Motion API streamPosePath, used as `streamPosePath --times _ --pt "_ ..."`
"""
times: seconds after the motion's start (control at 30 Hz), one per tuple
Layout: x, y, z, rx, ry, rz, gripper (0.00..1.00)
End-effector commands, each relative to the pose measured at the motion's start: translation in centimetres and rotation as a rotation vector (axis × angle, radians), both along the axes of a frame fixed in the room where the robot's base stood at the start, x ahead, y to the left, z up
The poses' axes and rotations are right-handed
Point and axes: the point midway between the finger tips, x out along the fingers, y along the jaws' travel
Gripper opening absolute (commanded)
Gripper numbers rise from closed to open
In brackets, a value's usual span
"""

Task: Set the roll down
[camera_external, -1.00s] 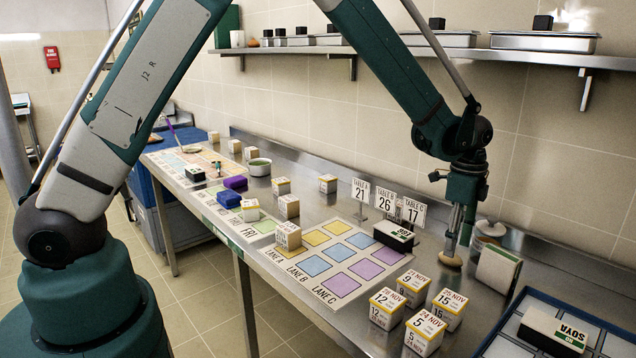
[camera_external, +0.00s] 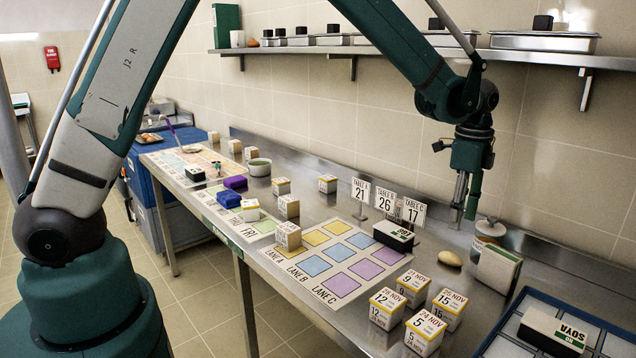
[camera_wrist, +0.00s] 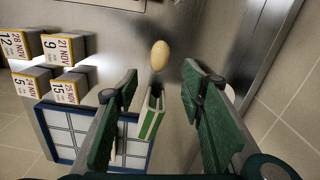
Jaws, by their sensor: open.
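The roll (camera_external: 450,258) is a small tan oval lying on the steel counter, between the date blocks and the upright white-and-green holder. My gripper (camera_external: 464,207) is raised above the counter, a little above and behind the roll, and does not touch it. In the wrist view the roll (camera_wrist: 160,55) lies beyond the fingertips, between the lines of the two green fingers. My gripper (camera_wrist: 160,88) is open and empty there, with its fingers wide apart.
Date blocks (camera_external: 411,287) stand left of the roll. A white-and-green holder (camera_external: 497,268) and a lidded jar (camera_external: 489,232) stand to its right. A black box (camera_external: 393,236) and numbered table signs (camera_external: 386,203) are behind left. A blue divided tray (camera_external: 510,325) is in front right.

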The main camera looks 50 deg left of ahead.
Motion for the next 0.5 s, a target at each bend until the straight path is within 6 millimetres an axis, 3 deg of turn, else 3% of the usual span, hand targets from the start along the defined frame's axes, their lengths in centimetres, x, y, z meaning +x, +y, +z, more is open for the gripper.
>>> streamPosePath --times 0.5 --pt "-0.29 0.48 0.66 -0.002 -0.006 0.016 0.4"
